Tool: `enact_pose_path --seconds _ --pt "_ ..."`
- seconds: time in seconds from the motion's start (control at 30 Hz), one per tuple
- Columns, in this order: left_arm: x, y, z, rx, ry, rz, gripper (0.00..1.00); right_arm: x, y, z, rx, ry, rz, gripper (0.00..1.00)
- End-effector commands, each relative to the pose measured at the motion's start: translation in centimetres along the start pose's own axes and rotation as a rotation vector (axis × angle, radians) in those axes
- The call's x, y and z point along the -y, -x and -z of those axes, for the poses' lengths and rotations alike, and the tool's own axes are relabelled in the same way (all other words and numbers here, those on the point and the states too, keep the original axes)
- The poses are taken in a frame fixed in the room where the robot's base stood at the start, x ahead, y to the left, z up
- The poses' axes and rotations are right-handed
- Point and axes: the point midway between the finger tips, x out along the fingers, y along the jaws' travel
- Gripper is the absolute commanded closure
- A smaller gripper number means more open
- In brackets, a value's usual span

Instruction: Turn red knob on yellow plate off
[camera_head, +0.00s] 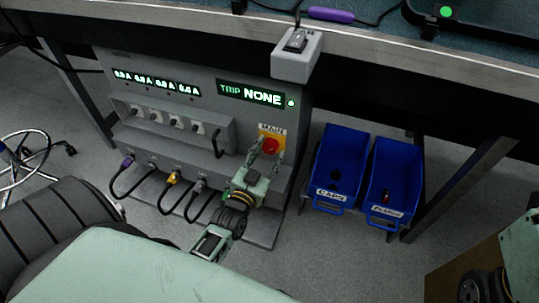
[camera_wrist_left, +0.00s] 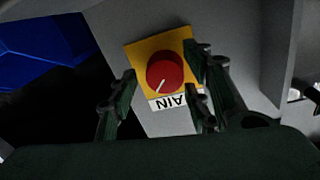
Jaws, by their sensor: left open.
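The red knob (camera_head: 271,146) sits on a yellow plate (camera_head: 262,132) under a MAIN label, at the lower right of the grey panel's front. In the left wrist view the red knob (camera_wrist_left: 165,71) shows a white pointer line aimed toward the lower left of the picture, on the yellow plate (camera_wrist_left: 134,53). My left gripper (camera_head: 267,158) is open in front of the knob. In the left wrist view its fingers (camera_wrist_left: 165,88) stand on both sides of the knob; I cannot tell whether they touch it. My right gripper is not seen; part of my right arm shows at the lower right.
The grey panel (camera_head: 245,69) has a display reading TRIP NONE, several switches and plugged cables. Two blue bins (camera_head: 342,145) labelled CAPS and PLUGS stand right of it. A grey switch box (camera_head: 297,62) hangs from the table edge above.

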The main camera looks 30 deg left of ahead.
Motion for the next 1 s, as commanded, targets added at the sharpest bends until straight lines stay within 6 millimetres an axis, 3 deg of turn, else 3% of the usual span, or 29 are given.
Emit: enact_pose_path --seconds 0.37,0.83,1.0 --pt "0.03 -0.89 0.0 0.001 0.0 0.0 0.55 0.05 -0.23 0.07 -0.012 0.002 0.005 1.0" --pt "-0.11 -0.87 0.03 0.0 0.001 -0.002 0.95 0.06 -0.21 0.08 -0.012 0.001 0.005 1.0" --pt "-0.2 -0.86 0.08 0.0 0.008 -0.003 0.96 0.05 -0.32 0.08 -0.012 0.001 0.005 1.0"
